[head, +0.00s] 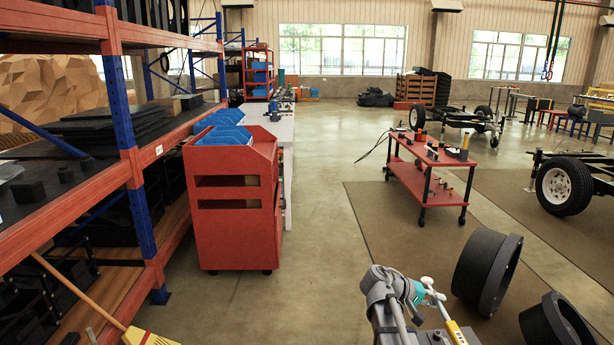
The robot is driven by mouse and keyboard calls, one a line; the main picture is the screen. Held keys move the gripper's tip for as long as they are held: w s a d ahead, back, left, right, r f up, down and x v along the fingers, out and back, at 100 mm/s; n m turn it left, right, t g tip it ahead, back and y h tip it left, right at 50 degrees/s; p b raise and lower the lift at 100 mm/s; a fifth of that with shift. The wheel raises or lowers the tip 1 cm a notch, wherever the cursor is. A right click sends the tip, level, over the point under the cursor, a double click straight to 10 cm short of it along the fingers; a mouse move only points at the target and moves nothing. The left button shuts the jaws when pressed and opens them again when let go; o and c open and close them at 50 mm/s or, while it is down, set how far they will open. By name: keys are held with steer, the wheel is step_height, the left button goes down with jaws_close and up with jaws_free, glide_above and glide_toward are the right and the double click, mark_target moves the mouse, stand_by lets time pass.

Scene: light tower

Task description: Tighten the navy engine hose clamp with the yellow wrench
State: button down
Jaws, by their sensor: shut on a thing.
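My arm rises at the bottom, right of centre, in the head view. At its end, beside the teal wrist part, my gripper (434,293) is small and partly hidden. It appears shut on the yellow wrench (457,334), whose yellow body with dark markings slants down to the right and is cut off by the bottom edge. The fingertips are too small to make out clearly. I cannot pick out an engine or a navy hose clamp in this view.
A red cart (233,210) with blue bins stands left of centre, before a long workbench (284,135). Tall shelving (128,150) lines the left. A red wheeled tool table (428,184) stands on a brown mat. A broom (75,293) leans lower left. The central floor is clear.

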step_height(320, 180, up, 21)
steer(key=p, duration=2)
steer(key=shift+r, duration=0.15)
steer(key=shift+s, duration=0.1)
